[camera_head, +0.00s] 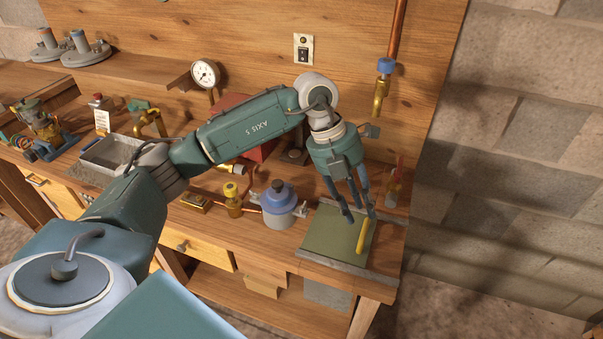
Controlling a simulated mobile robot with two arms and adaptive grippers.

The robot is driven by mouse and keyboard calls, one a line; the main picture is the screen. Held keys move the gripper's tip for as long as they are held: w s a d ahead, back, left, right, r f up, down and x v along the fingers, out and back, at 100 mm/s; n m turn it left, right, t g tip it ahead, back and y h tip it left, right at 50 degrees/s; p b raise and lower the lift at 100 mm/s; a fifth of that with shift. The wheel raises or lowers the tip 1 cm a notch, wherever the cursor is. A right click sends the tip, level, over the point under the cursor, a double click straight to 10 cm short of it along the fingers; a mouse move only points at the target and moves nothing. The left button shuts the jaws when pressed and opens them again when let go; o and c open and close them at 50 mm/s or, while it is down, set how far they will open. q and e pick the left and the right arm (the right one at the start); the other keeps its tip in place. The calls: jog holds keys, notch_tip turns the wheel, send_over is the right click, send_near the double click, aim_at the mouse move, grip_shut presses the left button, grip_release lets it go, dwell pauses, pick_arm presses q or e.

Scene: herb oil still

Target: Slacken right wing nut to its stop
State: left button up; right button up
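A small pot (278,218) with a blue domed lid (279,195) stands upright on the wooden bench. A small metal wing nut (301,210) shows at the right side of its rim; how far it is turned is too small to tell. My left gripper (359,214) points down to the right of the pot, over a green mat, clear of the wing nut. My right gripper does not show.
The green mat (325,236) lies near the bench's right front corner. A yellow-topped brass valve (232,199) stands left of the pot. Behind, my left arm partly hides a red box (238,102).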

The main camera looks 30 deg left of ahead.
aim_at(302, 208)
pick_arm(q)
jog(key=a+r+n+y, duration=0.2)
jog(key=a+y, duration=0.3)
jog(key=a, duration=0.9)
jog(key=shift+g, duration=0.4)
jog(key=f, duration=0.3)
jog(key=f+p, duration=0.1)
jog(key=f, duration=0.3)
jog(key=f+p, duration=0.1)
jog(key=f, duration=0.2)
jog(key=shift+s+a+f, duration=0.1)
jog(key=shift+s+f, duration=0.1)
jog(key=shift+s, duration=0.1)
